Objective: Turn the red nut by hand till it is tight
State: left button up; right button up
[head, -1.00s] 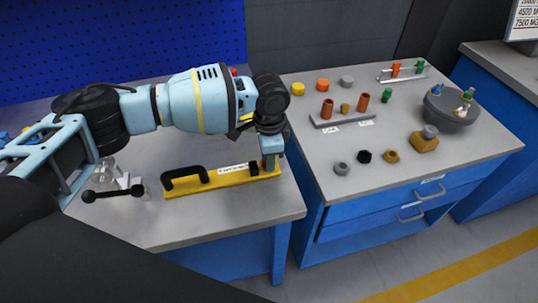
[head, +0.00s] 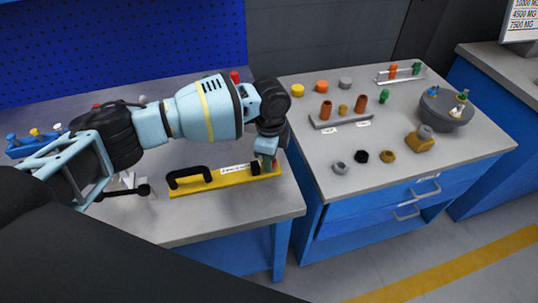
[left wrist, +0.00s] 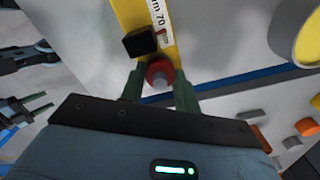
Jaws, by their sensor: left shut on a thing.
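The red nut (left wrist: 160,73) sits between the two dark fingers of my left gripper (left wrist: 159,88) in the left wrist view. The fingers are shut on its sides. The nut is at the end of a yellow bar (head: 213,183) with a black handle (head: 188,177) and a white label, lying on the left bench. In the head view my left gripper (head: 267,161) points down at the bar's right end and mostly hides the nut. A black block (left wrist: 139,42) stands on the bar beside the nut.
The right bench (head: 305,178) is across a gap and holds several loose nuts, a grey block (head: 340,118) with pegs and a grey round bowl (head: 446,110). The bench front before the bar is clear.

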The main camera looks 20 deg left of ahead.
pick_arm(q)
jog(key=m, duration=0.2)
jog(key=shift+r+m, duration=0.1)
jog(key=shift+m, duration=0.2)
jog(key=shift+m+p, duration=0.3)
jog(key=shift+m, duration=1.1)
jog(key=o, duration=1)
